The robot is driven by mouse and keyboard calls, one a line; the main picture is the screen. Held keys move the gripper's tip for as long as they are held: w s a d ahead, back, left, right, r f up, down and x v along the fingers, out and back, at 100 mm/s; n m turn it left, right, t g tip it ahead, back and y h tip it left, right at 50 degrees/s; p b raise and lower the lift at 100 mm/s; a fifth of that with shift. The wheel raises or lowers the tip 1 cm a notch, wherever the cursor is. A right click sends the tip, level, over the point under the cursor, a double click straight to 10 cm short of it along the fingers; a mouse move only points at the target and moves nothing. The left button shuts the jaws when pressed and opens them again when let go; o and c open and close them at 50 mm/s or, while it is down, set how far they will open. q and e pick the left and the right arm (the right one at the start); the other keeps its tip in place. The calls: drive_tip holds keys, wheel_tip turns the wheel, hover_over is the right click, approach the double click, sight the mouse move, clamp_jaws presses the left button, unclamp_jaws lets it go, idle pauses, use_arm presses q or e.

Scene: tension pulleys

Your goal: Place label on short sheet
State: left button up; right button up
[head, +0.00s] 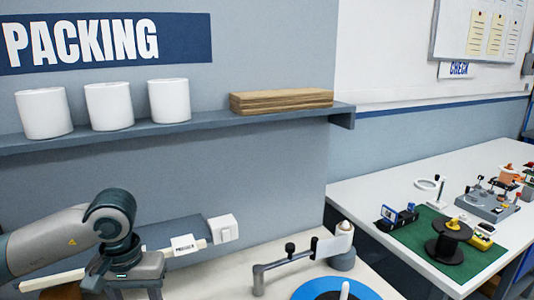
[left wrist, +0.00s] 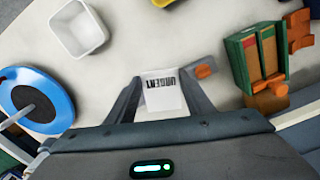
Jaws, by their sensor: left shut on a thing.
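In the left wrist view, my left gripper (left wrist: 163,92) is shut on a white label (left wrist: 162,97) printed "URGENT". The label lies between the two fingers over the pale table, and a small orange piece (left wrist: 205,71) shows beside its upper right. In the head view my left gripper (head: 128,284) is low at the left, cut by the bottom edge, and the label is hidden there. A small white printed card (head: 183,243) is at the wall behind it. I cannot make out the short sheet. My right gripper is in neither view.
A blue disc (left wrist: 40,92), a white bin (left wrist: 76,28) and a green-and-orange rack (left wrist: 252,62) stand around the gripper. Bare table lies around the label.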

use_arm(q)
drive_tip(key=s+d+f+m, duration=0.2)
drive_tip(key=d+f, duration=0.3)
drive_tip(key=d, duration=0.2)
drive_tip(key=shift+s+d+f, duration=0.15)
drive_tip(key=shift+s+f, duration=0.1)
drive_tip(key=shift+s, duration=0.15)
drive_tip(key=shift+s+f, duration=0.1)
